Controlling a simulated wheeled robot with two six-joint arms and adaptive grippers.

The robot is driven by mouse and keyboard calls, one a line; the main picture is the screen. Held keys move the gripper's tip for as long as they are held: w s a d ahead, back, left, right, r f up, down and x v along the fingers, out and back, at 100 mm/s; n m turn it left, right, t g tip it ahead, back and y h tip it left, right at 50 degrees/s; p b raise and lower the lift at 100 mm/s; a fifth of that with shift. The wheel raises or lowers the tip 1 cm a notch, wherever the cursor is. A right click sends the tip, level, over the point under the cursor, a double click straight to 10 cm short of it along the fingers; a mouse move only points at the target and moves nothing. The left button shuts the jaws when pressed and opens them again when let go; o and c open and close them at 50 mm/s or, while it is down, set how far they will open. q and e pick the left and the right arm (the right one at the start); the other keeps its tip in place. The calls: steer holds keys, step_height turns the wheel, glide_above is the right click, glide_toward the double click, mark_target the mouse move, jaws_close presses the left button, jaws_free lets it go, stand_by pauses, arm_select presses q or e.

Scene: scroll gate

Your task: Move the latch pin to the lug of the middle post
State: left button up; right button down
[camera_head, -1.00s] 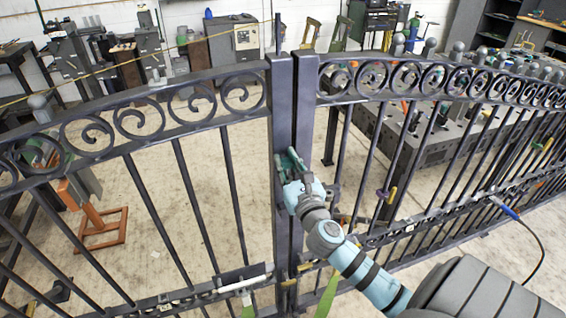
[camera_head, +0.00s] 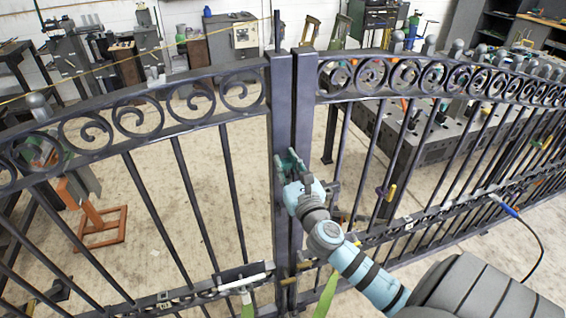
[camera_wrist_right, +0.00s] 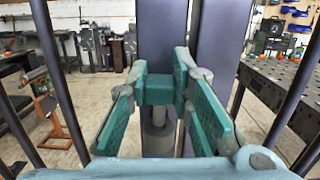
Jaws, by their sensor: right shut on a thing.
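My right gripper (camera_head: 290,165) is at the two dark upright posts in the middle of the gate. In the right wrist view its green fingers (camera_wrist_right: 158,90) are shut on a small piece in front of the left post. I take this piece for the latch pin; a grey cylinder (camera_wrist_right: 158,115) shows below the fingertips, and the rest is hidden. The left post (camera_head: 283,100) and right post (camera_head: 305,100) stand close together with a narrow gap. The lug cannot be made out clearly behind my gripper. My left gripper is not in view.
Gate leaves with scrolls (camera_head: 140,118) and thin bars (camera_head: 190,190) spread left and right of the posts. A white rod (camera_head: 243,283) lies along the lower left rail. A perforated metal table (camera_head: 440,135) and an orange stand (camera_head: 97,225) are behind the gate.

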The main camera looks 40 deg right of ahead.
steer(key=shift+f+b, duration=0.75)
steer(key=shift+f, duration=0.35)
stand_by(0.3)
steer(key=c, duration=1.3)
jaws_free()
steer(key=shift+c, duration=0.2)
steer(key=v, duration=1.2)
